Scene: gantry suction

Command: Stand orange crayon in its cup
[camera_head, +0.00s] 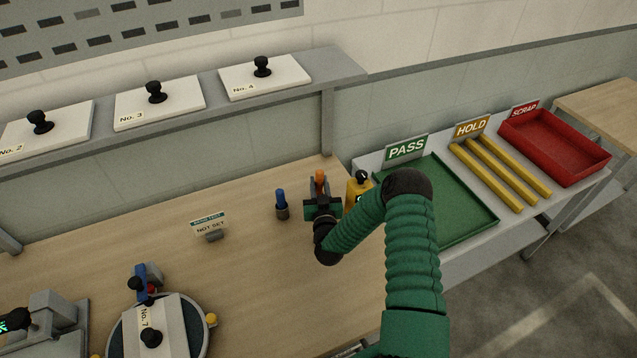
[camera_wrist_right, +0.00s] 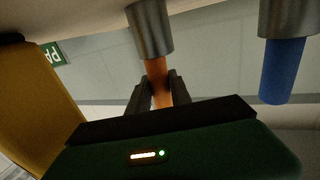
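The orange crayon (camera_head: 320,178) stands up at the far side of my right gripper (camera_head: 322,198). In the right wrist view, which looks upside down, the fingers (camera_wrist_right: 158,82) are on both sides of the orange crayon (camera_wrist_right: 157,74) and appear shut on it. The crayon's lower end meets the mouth of a grey metal cup (camera_wrist_right: 150,28) and seems to be inside it; how deep is hidden. In the head view my gripper hides this cup. My left gripper is not in view.
A blue crayon (camera_head: 280,196) stands in its own cup (camera_head: 282,213) to the left. A yellow bottle (camera_head: 357,188) is close on the right. A small sign (camera_head: 209,225) stands further left. The green PASS tray (camera_head: 470,223) lies beyond the bench's right edge.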

